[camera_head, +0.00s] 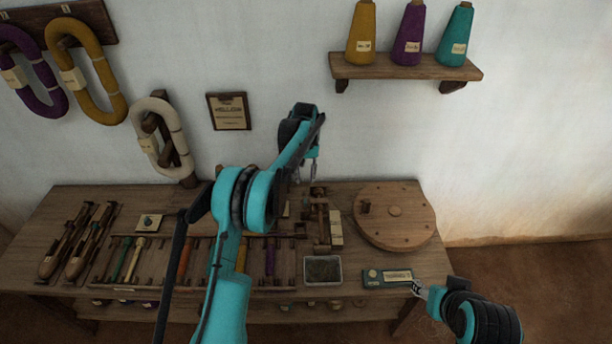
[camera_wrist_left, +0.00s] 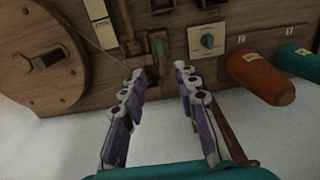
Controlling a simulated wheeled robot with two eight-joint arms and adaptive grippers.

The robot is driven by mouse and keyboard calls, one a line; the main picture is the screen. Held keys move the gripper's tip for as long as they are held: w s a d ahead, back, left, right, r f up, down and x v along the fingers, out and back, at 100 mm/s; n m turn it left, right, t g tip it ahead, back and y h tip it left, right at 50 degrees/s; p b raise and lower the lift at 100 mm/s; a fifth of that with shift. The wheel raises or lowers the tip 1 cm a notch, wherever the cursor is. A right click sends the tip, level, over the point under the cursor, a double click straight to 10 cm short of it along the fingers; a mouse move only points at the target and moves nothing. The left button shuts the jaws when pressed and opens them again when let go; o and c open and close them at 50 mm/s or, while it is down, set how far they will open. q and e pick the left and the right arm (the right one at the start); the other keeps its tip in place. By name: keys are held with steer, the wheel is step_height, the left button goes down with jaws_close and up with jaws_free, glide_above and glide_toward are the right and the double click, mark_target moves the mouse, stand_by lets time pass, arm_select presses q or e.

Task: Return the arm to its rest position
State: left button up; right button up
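My left arm (camera_head: 232,265) is teal and rises from the bottom middle of the head view, bent over the workbench (camera_head: 60,208). Its gripper (camera_head: 308,172) points down above the back of the bench, in front of a wooden winding device (camera_head: 321,222). In the left wrist view the gripper (camera_wrist_left: 158,80) has its two fingers apart, with nothing between them. My right gripper (camera_head: 420,290) is at the bench's front right, by a small green labelled box (camera_head: 387,278). Its fingers are too small to judge.
A round wooden disc (camera_head: 395,216) lies at the bench's right. Shuttles (camera_head: 62,245) lie at the left, and a rack of coloured bobbins (camera_head: 128,260) and a grey tray (camera_head: 322,270) are along the front. A shelf (camera_head: 405,68) with three yarn cones hangs above right.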

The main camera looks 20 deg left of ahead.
arm_select(q)
steer(key=s+d+r+m+t, duration=0.2)
steer(key=s+r+t, duration=0.2)
steer(key=s+r, duration=1.3)
steer(key=s+f+t, duration=0.1)
steer(key=s+f, duration=0.1)
steer(key=s, duration=0.8)
steer(key=s+f+m+t, duration=0.1)
steer(key=s+f+t, duration=0.1)
steer(key=s, duration=0.8)
steer(key=shift+s+d+f, duration=0.2)
steer(key=shift+d+f, duration=0.05)
steer(key=shift+f, duration=0.2)
